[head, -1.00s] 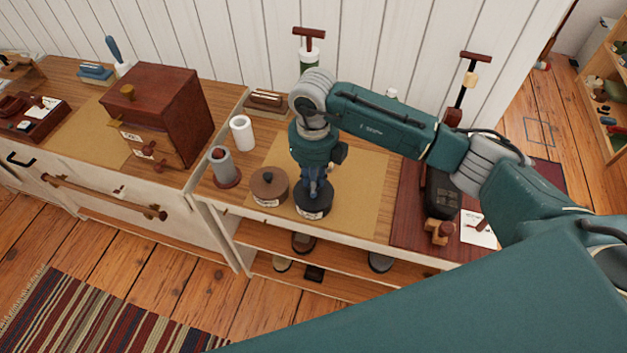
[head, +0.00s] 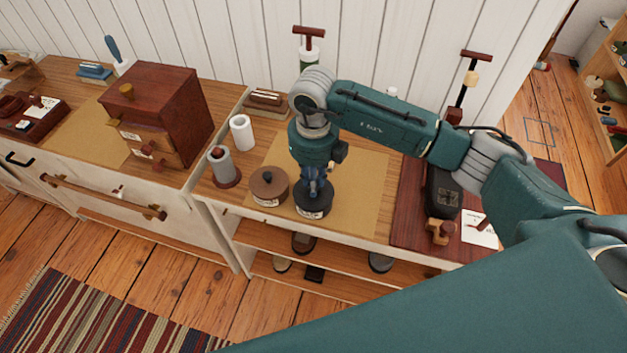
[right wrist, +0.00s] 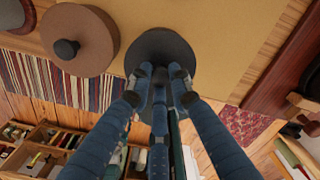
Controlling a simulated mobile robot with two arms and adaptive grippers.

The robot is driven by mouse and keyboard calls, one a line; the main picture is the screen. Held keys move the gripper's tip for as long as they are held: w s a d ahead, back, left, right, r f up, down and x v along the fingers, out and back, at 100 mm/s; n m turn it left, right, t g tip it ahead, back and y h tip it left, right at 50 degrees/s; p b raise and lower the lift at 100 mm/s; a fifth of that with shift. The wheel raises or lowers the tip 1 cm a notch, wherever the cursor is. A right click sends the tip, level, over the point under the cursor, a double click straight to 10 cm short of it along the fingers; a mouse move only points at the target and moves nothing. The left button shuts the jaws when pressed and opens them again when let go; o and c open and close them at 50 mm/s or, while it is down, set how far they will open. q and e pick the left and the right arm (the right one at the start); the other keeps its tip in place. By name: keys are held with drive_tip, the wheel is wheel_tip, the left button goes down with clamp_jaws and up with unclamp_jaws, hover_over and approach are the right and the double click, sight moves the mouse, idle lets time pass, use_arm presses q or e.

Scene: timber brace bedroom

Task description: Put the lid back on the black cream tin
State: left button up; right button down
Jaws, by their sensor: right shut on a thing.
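The black cream tin (head: 313,211) stands on the tan mat (head: 362,190), with a pale label on its front. My right gripper (head: 315,190) points straight down over it. In the right wrist view, my right gripper (right wrist: 161,78) is shut at the near side of a dark round lid (right wrist: 160,46), its fingers covering what they grip, which I take to be the lid's knob. The lid is on or very close above the tin; I cannot tell whether it is fully seated. My left gripper is not in view.
A brown tin with a dark knob (head: 268,186) stands close to the left. Beyond it are a grey roller on a base (head: 224,168) and a white cylinder (head: 241,133). A dark red board (head: 408,226) lies to the right. The mat's right part is clear.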

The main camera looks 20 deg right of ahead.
drive_tip(key=shift+f+b, duration=0.2)
drive_tip(key=shift+b, duration=0.3)
idle(1.0)
idle(0.3)
drive_tip(key=c, duration=1)
unclamp_jaws()
drive_tip(key=shift+r, duration=0.15)
drive_tip(key=shift+r+p, duration=2)
drive_tip(key=shift+r, duration=1.4)
clamp_jaws()
